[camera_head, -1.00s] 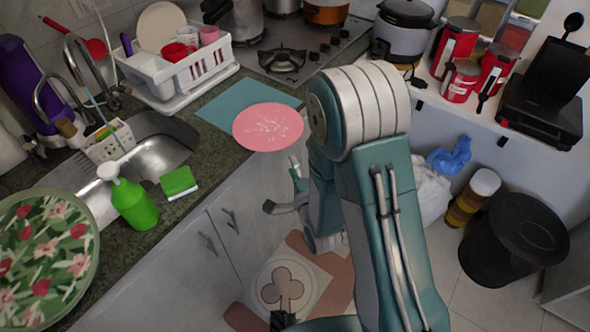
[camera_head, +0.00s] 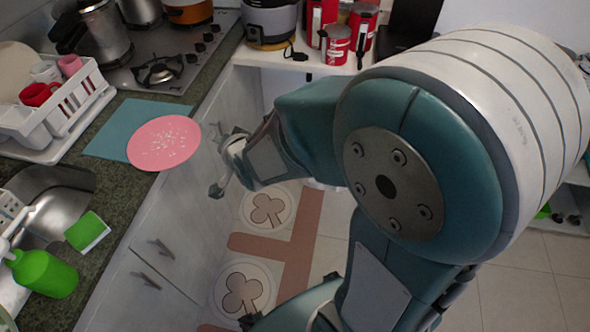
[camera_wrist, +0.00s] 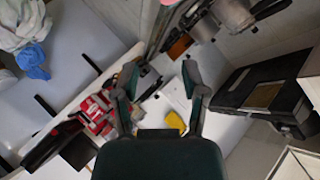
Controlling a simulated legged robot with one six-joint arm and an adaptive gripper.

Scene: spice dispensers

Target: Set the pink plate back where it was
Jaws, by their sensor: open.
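The pink plate (camera_head: 163,143) has pale speckles. It lies on the near right part of the teal mat (camera_head: 108,134), and its right side reaches past the counter edge. My gripper (camera_head: 214,160) is open and empty, just right of the plate and in front of the cabinet doors. I see no contact with the plate. In the wrist view my gripper (camera_wrist: 160,72) shows two spread fingers with nothing between them. A small pink patch shows at the top edge there; I cannot tell if it is the plate.
A white dish rack (camera_head: 55,110) with cups stands left of the mat. The stove (camera_head: 165,65) with pots is behind it. The sink (camera_head: 50,205), green sponge (camera_head: 87,231) and green bottle (camera_head: 44,273) are at the near left. Red canisters (camera_head: 338,45) stand at the back.

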